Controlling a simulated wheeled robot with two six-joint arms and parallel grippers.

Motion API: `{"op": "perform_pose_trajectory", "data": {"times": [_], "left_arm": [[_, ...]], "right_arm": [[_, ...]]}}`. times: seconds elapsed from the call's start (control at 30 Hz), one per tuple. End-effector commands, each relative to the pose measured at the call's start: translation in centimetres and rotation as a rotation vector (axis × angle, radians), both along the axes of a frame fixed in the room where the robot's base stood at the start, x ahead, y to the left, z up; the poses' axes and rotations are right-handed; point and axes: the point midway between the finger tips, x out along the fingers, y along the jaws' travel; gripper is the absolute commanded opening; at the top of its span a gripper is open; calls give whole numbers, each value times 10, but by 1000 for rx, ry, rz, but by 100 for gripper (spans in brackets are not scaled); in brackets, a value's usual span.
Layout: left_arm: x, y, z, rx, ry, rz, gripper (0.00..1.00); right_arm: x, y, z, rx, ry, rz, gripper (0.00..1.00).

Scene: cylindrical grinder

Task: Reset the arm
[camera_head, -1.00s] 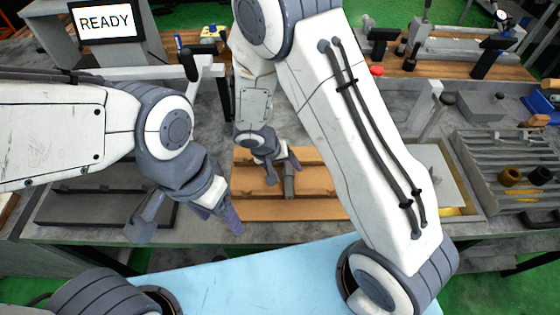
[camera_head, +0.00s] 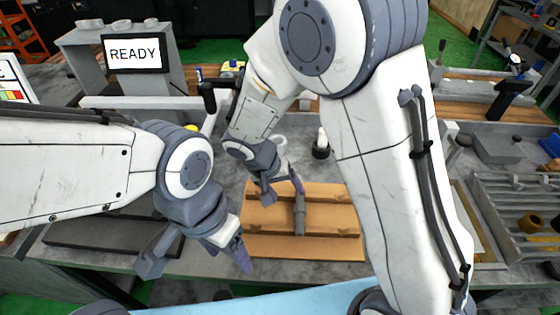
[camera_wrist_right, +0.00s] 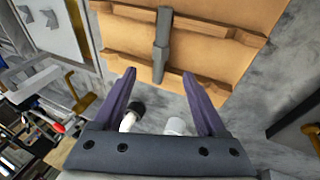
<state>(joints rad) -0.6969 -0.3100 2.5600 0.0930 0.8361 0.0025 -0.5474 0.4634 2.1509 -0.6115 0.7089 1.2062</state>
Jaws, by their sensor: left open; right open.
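My right gripper (camera_head: 283,191) is open and empty near the back edge of the brown wooden holder (camera_head: 262,246). A grey stepped shaft (camera_head: 300,217) lies across the middle of this holder. In the right wrist view the open fingers (camera_wrist_right: 159,76) spread apart with nothing between them, and the shaft (camera_wrist_right: 162,40) lies beyond their tips on the holder (camera_wrist_right: 205,62). My left gripper (camera_head: 197,259) is open and empty at the left, above the front part of the bench. My right arm hides part of the bench to the right of the holder.
A screen reading READY (camera_head: 133,54) stands at the back left. A dark flat tray (camera_head: 85,234) lies at the left of the bench. A grey rack with brown rings (camera_head: 530,223) is at the right. A small black-and-white item (camera_head: 321,148) stands behind the holder.

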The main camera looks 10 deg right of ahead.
Motion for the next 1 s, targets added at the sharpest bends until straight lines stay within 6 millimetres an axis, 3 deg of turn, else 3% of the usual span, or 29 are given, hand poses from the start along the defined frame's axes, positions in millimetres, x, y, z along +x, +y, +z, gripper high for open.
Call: {"op": "perform_pose_trajectory", "data": {"times": [0.27, 0.37, 0.5, 0.7, 0.83, 1.0], "left_arm": [[0, 0, -3, 0, 0, 0, 69], [0, 0, -9, 0, 0, 0, 69], [0, 0, -18, 0, 0, -1, 69], [0, 0, -27, 0, 0, -1, 69], [0, 0, -30, 0, 0, -2, 69], [0, 0, -30, 0, 0, -2, 69]], "right_arm": [[-11, 3, 10, 19, 18, 41, 75], [-36, 9, 27, 59, 62, 132, 75], [-89, 19, 53, 156, 142, 330, 75], [-159, 29, 72, 302, 214, 621, 75], [-184, 32, 76, 362, 230, 741, 75], [-193, 33, 78, 383, 234, 787, 75]]}}
